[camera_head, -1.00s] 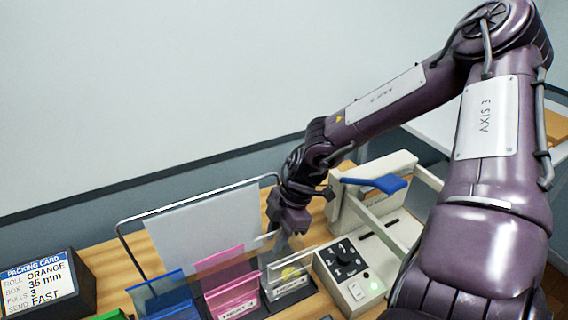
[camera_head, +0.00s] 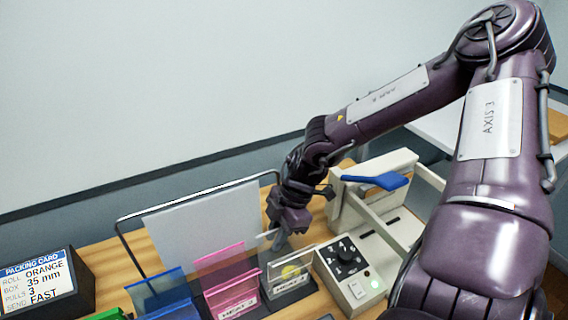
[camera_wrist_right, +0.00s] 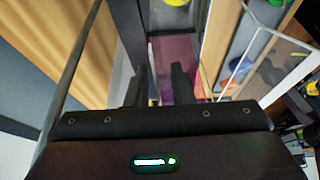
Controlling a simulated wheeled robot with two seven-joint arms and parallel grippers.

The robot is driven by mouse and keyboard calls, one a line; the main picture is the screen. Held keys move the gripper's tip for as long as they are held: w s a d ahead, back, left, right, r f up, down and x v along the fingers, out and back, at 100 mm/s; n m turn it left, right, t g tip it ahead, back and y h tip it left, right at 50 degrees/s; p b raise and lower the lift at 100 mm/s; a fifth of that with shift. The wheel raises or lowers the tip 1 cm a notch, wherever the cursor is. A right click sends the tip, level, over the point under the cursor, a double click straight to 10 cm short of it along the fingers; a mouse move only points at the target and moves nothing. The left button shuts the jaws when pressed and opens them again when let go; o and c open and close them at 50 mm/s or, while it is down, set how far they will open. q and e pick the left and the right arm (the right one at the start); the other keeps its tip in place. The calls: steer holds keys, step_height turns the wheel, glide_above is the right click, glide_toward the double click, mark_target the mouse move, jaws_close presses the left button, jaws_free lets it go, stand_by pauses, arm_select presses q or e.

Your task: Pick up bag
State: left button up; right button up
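My right gripper (camera_head: 276,240) points down just above and behind the clear one, near the pink one. In the right wrist view its two fingers (camera_wrist_right: 160,78) stand apart, with a pinkish surface (camera_wrist_right: 176,66) beyond the gap. I see nothing clearly held. Which bag is meant cannot be told. My left gripper is not in view.
A cream sealing machine (camera_head: 372,240) with a blue-topped lever (camera_head: 378,181) and a dial stands right of the holders. A wire frame with a pale sheet (camera_head: 205,225) is behind them. A packing card stand (camera_head: 45,282) is at the left.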

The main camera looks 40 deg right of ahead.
jaws_close()
